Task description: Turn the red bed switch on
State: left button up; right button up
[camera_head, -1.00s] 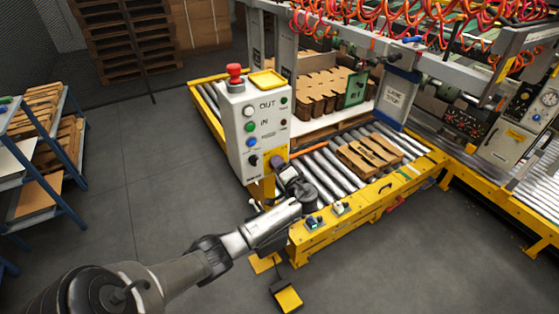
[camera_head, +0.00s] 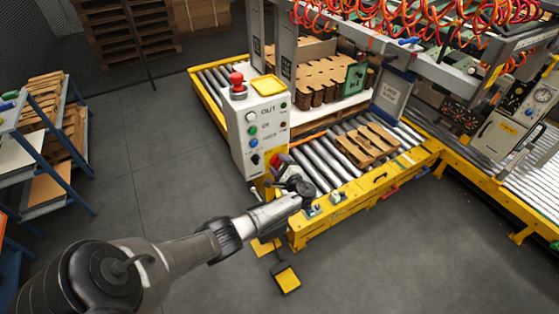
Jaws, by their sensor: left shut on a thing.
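A small red part (camera_head: 283,159), seemingly the red bed switch, shows at the lower right edge of the white control box (camera_head: 243,140), by a yellow plate. My left gripper (camera_head: 281,168) is at this red part, with my arm reaching up from the lower left. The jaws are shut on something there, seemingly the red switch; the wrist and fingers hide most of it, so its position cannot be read. My right gripper is not in view.
A foot pedal (camera_head: 286,278) lies on the floor. A blue rack (camera_head: 40,150) stands left; floor between is clear.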

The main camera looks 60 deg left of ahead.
pick_arm(q)
jog(key=shift+m+p, duration=0.65)
jog(key=shift+m, duration=0.55)
jog(key=o, duration=0.9)
jog(key=shift+d, duration=0.1)
jog(key=d+p, duration=0.1)
jog(key=d, duration=1.2)
jog(key=shift+s+d, duration=0.1)
jog(key=shift+d, duration=0.2)
